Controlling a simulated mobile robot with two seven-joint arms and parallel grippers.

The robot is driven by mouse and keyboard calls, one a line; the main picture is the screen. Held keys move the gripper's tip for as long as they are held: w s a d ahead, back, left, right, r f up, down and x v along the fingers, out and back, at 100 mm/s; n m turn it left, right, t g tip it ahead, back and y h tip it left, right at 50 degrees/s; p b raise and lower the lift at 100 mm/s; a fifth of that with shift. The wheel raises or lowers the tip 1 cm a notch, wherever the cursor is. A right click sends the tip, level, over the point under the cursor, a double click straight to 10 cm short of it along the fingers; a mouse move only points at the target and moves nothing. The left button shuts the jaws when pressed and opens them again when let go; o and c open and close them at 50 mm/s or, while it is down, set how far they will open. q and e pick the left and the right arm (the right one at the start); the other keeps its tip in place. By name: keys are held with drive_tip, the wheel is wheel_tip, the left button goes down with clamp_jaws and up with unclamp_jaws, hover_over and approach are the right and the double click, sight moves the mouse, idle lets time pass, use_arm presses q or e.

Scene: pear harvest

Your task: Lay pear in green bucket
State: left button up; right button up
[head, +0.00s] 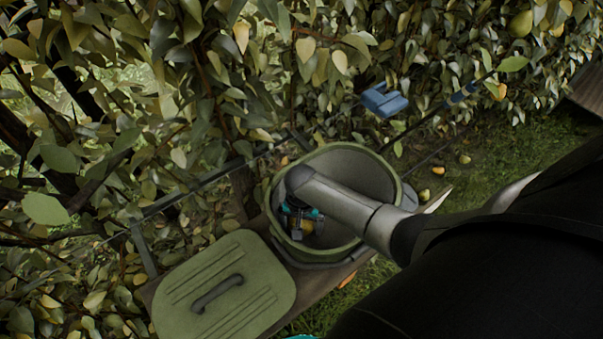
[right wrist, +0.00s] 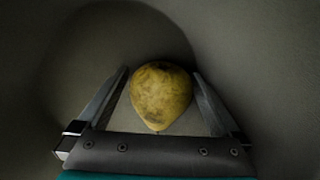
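The green bucket (head: 276,200) stands open on a wooden bench. My right arm reaches over its rim, and my right gripper (head: 301,222) is down inside it. In the right wrist view a yellow pear with brown patches (right wrist: 161,95) is low in the bucket, between the two fingers of my right gripper (right wrist: 161,72). The fingers stand apart, with narrow gaps beside the pear; the gripper looks open. Whether the pear touches the floor is hard to tell. My left gripper is not in view.
A green lid with a dark handle (head: 225,287) lies beside the bucket on the bench (head: 147,292). Dense foliage fills the back and left, with a pear hanging at upper right (head: 521,24). A blue object (head: 384,101) is by the branches. Several fruits lie on the grass.

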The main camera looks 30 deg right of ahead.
wheel_tip(320, 180, up, 15)
drive_tip(key=p, duration=0.5)
drive_tip(key=shift+r, duration=0.15)
